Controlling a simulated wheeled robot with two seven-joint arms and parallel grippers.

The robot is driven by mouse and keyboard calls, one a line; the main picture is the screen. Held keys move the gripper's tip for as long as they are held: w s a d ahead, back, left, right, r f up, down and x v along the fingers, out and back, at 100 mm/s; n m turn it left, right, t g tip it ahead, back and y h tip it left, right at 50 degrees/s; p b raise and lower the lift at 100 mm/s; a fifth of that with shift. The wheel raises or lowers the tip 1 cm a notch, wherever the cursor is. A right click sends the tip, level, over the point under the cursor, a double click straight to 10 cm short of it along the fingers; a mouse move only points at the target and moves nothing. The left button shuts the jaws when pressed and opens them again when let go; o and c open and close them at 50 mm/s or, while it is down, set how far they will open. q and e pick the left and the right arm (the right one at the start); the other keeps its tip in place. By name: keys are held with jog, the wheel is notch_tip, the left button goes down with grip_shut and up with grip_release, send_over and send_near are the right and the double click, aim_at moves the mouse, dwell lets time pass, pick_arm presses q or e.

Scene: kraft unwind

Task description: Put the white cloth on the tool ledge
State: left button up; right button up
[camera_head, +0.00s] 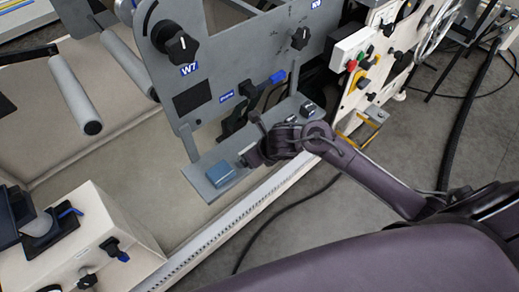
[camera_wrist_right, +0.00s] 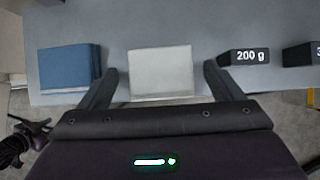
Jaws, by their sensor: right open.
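The tool ledge (camera_head: 203,171) is a grey plate below the machine's panel; its surface also shows in the right wrist view (camera_wrist_right: 205,22). The white cloth (camera_wrist_right: 160,70) is a folded, pale rectangle on the ledge, near its front edge. In the head view my gripper and wrist hide most or all of it. My right gripper (camera_head: 247,157) is at the ledge. In the wrist view its two open fingers (camera_wrist_right: 160,85) stand either side of the cloth, with gaps showing. My left gripper is not in view.
A folded blue cloth (camera_wrist_right: 68,70) lies left of the white cloth on the ledge, also visible in the head view (camera_head: 221,174). A black 200 g weight (camera_wrist_right: 249,57) and another black block (camera_wrist_right: 314,54) sit to the right. Knobs (camera_head: 182,46) protrude from the panel above.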

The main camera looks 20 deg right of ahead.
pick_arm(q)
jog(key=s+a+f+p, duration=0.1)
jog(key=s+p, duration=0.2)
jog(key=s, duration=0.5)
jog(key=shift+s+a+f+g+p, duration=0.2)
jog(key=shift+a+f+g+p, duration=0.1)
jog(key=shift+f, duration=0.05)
pick_arm(e)
jog(key=v, duration=1.2)
